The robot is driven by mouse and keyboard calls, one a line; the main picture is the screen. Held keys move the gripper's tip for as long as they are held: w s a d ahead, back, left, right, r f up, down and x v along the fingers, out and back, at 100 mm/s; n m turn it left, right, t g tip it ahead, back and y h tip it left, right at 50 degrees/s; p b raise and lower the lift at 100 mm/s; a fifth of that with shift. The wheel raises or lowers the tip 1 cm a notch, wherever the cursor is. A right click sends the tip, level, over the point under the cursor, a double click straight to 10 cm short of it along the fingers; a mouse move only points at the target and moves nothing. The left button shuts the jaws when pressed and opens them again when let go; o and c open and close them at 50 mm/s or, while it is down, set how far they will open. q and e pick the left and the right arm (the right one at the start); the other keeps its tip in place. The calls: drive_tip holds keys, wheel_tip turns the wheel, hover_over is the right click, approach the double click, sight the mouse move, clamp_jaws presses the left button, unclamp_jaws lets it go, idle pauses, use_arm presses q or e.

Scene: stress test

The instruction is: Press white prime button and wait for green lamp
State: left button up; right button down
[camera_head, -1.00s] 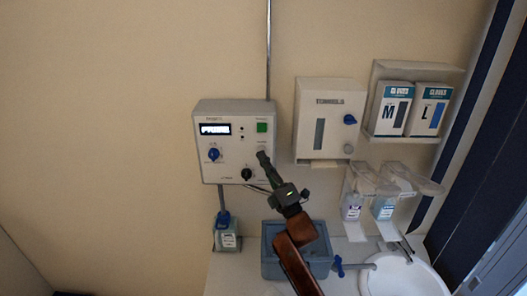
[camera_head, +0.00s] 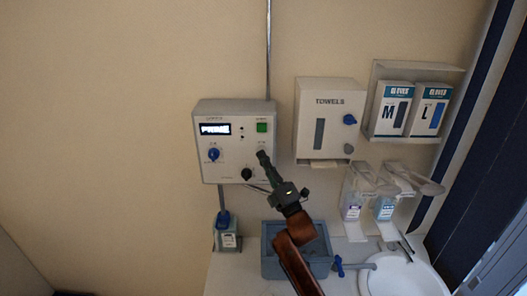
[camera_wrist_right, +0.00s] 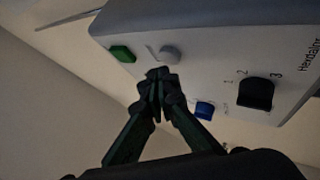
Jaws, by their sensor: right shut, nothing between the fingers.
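A grey-white control box (camera_head: 226,168) hangs on the wall, with a lit display (camera_head: 214,129) that seems to read PRIME. A green square (camera_head: 262,127) sits at its upper right; it also shows in the right wrist view (camera_wrist_right: 122,54). In the right wrist view, a pale round button (camera_wrist_right: 170,55) lies just beyond my right gripper (camera_wrist_right: 160,78). In the head view the gripper tip (camera_head: 263,157) covers that spot. The gripper is shut and empty, with its tips close to the button; I cannot tell whether they touch. My left gripper is out of view.
The box also has a blue knob (camera_head: 214,154) and a black dial (camera_head: 246,174). A towel dispenser (camera_head: 330,118) and glove boxes (camera_head: 396,108) hang to the right.

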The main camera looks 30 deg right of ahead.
drive_tip(key=shift+w+d, duration=0.15)
drive_tip(key=shift+w, duration=0.15)
drive_tip(key=shift+w+d, duration=0.25)
drive_tip(key=shift+w, duration=0.1)
idle(0.9)
drive_tip(key=shift+s+a, duration=0.45)
drive_tip(key=shift+s, duration=0.3)
drive_tip(key=shift+s+a+p, duration=0.2)
drive_tip(key=shift+s+a, duration=0.25)
drive_tip(key=shift+s, duration=0.25)
drive_tip(key=shift+s+a+p, duration=0.15)
drive_tip(key=shift+s+a, duration=0.3)
drive_tip(key=shift+s, duration=0.25)
drive_tip(key=shift+s+a+p, duration=0.2)
drive_tip(key=shift+s+a, duration=0.25)
drive_tip(key=shift+s, duration=0.25)
drive_tip(key=shift+d, duration=0.1)
